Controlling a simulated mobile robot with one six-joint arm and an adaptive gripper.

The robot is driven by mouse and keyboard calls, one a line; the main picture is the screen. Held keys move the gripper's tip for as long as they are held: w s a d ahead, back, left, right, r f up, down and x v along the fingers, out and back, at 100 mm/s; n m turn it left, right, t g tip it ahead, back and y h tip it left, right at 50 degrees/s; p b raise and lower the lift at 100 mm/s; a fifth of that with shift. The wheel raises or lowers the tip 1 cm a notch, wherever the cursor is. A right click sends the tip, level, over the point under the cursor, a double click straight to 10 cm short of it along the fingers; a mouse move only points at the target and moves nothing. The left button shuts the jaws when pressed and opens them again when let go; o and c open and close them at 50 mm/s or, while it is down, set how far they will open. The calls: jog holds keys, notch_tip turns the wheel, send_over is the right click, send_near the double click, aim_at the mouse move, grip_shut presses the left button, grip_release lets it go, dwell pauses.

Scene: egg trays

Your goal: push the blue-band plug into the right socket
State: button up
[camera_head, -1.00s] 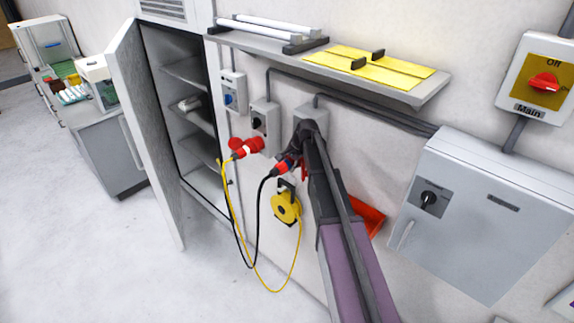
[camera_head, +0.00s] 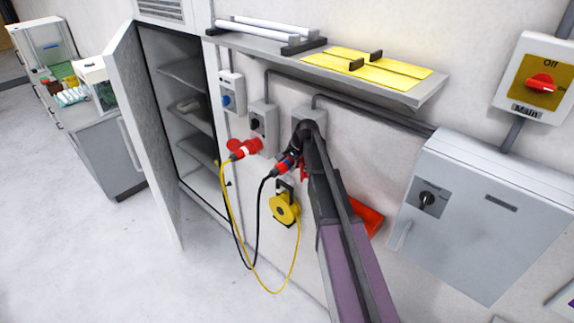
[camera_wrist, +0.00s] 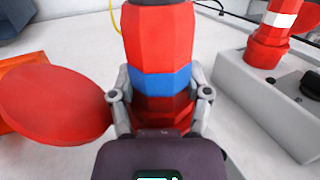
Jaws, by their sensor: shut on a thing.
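The blue-band plug (camera_head: 284,165) is red with a blue ring and trails a black cable. My gripper (camera_wrist: 160,107) is shut on it, one finger on each side at the blue band. In the wrist view the plug (camera_wrist: 158,45) fills the upper middle. The right socket's grey box (camera_head: 306,112) is on the wall, mostly hidden behind my arm. A round red lid (camera_wrist: 55,100), apparently that socket's, stands open beside the plug in the wrist view. The plug's front end and the socket opening are hidden, so I cannot tell whether they touch.
A white-band red plug (camera_head: 240,151) with a yellow cable sits in the left socket (camera_head: 262,122). A yellow cable reel (camera_head: 285,210) hangs below. A shelf (camera_head: 420,95) juts out above. An orange-red bin (camera_head: 369,219) and a grey cabinet (camera_head: 470,225) are to the right.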

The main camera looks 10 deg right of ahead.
dwell(0.4)
jog(key=o, duration=0.7)
jog(key=shift+o, duration=0.2)
jog(key=shift+s, duration=0.1)
jog(key=shift+s+a, duration=0.3)
jog(key=shift+a, duration=0.1)
jog(key=s+a, duration=0.7)
jog(key=a, duration=0.4)
jog(key=s+d+f+n+g+h+b, duration=0.1)
jog(key=s+d+f+n+b, duration=0.1)
jog(key=s+f+b, duration=0.3)
jog(key=s+d+f+n+g+h+b, duration=0.1)
jog(key=s+f+n+b, duration=0.4)
jog(key=s, duration=0.6)
jog(key=s+d+f+n+g+h+b, duration=0.1)
jog(key=s+d+f+n+b, duration=0.2)
jog(key=s+f+b, duration=0.2)
jog(key=s+f, duration=0.2)
jog(key=s, duration=0.1)
jog(key=shift+d+n+h, duration=0.25)
jog(key=shift+n+h, duration=0.05)
jog(key=shift+n, duration=0.1)
